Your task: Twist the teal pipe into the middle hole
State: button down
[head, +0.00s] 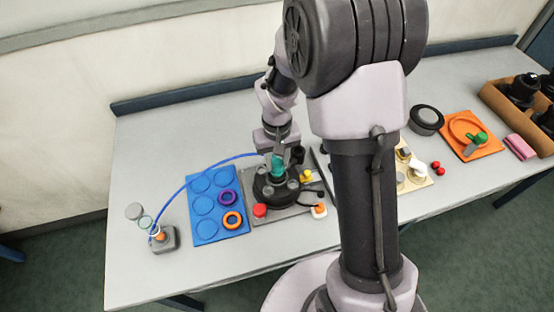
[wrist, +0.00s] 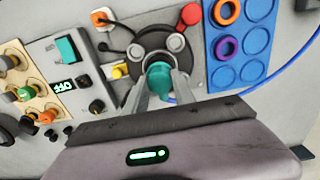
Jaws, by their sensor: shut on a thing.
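The teal pipe (head: 277,165) stands roughly upright over the dark round tank (head: 263,190), and its round teal end shows in the wrist view (wrist: 160,77). My gripper (head: 279,157) comes down from above and is shut on the teal pipe. In the wrist view its two fingers (wrist: 160,88) lie on either side of the pipe. The tank top (wrist: 150,45) carries grey round caps around the pipe. The middle hole is hidden beneath the pipe and fingers, so I cannot tell how deep the pipe sits.
A blue mat (head: 207,229) with purple (head: 227,198) and orange rings (head: 232,220) lies left of the tank. A red knob (head: 260,210) and a yellow part (head: 306,176) flank it. A blue hose (head: 205,170) arcs to a grey block (head: 165,239). The table's back left is clear.

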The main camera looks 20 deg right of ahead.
dwell(0.3)
jog(key=shift+f+b, duration=0.35)
jog(key=shift+f, duration=0.3)
jog(key=shift+f+b, duration=0.1)
jog(key=shift+b, duration=0.25)
dwell(0.4)
jog(key=c, duration=1)
grip_release()
jog(key=shift+o, duration=0.2)
